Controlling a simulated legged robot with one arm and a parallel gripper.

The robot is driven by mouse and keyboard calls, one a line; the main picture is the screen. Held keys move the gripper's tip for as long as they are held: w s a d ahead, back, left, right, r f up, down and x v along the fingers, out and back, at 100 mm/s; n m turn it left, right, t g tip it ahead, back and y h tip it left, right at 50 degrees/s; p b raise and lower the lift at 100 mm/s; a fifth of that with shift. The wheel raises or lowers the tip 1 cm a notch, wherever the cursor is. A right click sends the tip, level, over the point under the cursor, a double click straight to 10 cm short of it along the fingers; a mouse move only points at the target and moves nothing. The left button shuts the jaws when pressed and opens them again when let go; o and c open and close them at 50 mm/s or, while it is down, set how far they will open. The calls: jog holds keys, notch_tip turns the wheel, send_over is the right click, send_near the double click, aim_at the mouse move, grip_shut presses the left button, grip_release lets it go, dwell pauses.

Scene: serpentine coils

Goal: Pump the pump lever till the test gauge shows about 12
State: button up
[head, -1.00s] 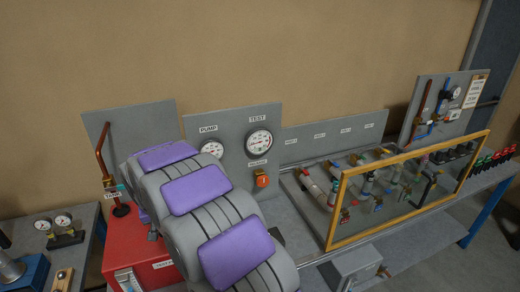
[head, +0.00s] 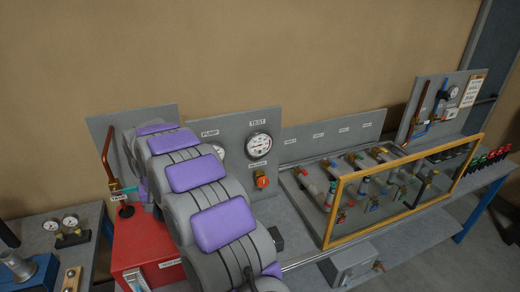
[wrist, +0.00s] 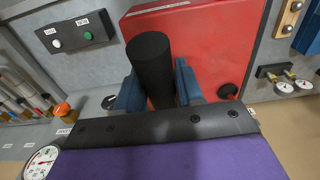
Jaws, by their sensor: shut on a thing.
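The pump lever's black round grip (wrist: 150,55) stands between the blue fingers of my gripper (wrist: 158,92) in the wrist view, and the fingers are shut on it. In the head view my arm hides the lever and the gripper. The test gauge (head: 259,145) is a white dial on the grey panel, in plain sight under its TEST label. Its needle is too small to read surely. The pump gauge (head: 216,150), left of it, is partly covered by my arm. An orange release knob (head: 262,182) sits below the test gauge; it also shows in the wrist view (wrist: 64,110).
The red tank (head: 140,240) stands left of my arm, with a copper pipe (head: 106,150) above it. A yellow-framed guard (head: 335,210) encloses pipes at right. Small gauges (head: 70,222) lie on the left table. A two-button box (wrist: 78,33) shows in the wrist view.

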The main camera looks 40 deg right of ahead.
jog(key=shift+w+d+r+g+p, duration=0.1)
jog(key=shift+w+r+g+p, duration=0.1)
jog(key=shift+r+p, duration=0.3)
jog(key=shift+w+r+g+p, duration=0.15)
jog(key=shift+r+g+p, duration=0.05)
jog(key=shift+r, duration=0.45)
jog(key=shift+g+y, duration=0.4)
jog(key=shift+g, duration=0.4)
jog(key=r+p, duration=0.1)
jog(key=w+r+p, duration=0.1)
jog(key=p, duration=0.1)
jog(key=r+p, duration=0.1)
jog(key=r, duration=0.1)
jog(key=shift+w+d+p, duration=0.25)
jog(key=shift+w+p, duration=0.05)
jog(key=shift+p, duration=0.1)
